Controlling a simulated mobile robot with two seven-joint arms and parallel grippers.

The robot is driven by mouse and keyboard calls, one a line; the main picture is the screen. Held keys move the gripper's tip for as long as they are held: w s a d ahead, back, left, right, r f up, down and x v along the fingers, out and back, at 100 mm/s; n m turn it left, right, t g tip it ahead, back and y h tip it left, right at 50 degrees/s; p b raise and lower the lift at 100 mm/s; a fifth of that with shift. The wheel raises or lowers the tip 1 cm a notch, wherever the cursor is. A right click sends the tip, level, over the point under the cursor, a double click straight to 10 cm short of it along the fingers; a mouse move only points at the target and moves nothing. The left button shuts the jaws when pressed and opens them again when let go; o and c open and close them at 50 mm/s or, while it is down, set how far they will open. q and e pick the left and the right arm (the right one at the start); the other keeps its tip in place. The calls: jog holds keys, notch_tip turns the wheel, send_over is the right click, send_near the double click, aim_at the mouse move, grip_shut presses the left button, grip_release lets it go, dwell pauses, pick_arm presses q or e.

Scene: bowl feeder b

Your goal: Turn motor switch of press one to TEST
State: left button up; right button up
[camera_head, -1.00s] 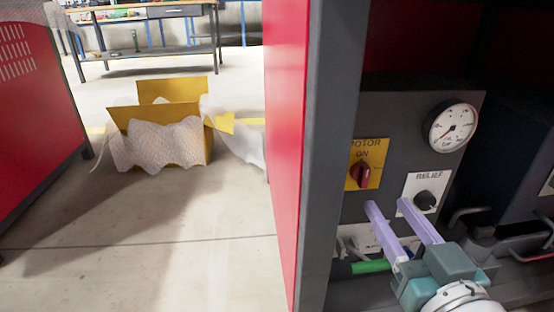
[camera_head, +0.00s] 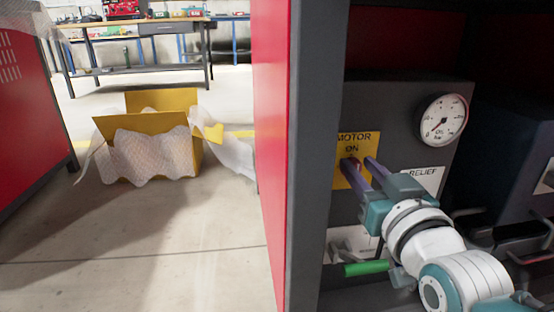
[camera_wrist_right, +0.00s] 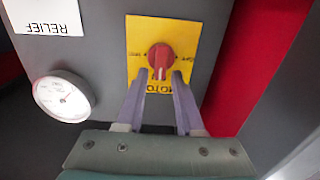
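The motor switch (camera_wrist_right: 161,58) is a red rotary knob on a yellow plate (camera_head: 371,146) marked MOTOR and ON, on the dark panel. In the head view the knob (camera_head: 349,165) is partly covered by my right gripper (camera_head: 358,164). In the wrist view, which shows the plate upside down, my right gripper (camera_wrist_right: 158,76) is open. Its two purple fingers are spread to either side of the knob's lower part, with gaps showing; contact cannot be told. The TEST marking is not readable. My left gripper is not in view.
A pressure gauge (camera_head: 443,119) and a white RELIEF label (camera_head: 424,179) are right of the switch. A green handle (camera_head: 366,268) is below. A grey post (camera_head: 312,150) stands close on the left. A yellow box (camera_head: 155,146) lies on the open floor.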

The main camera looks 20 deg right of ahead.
grip_shut()
dwell(0.5)
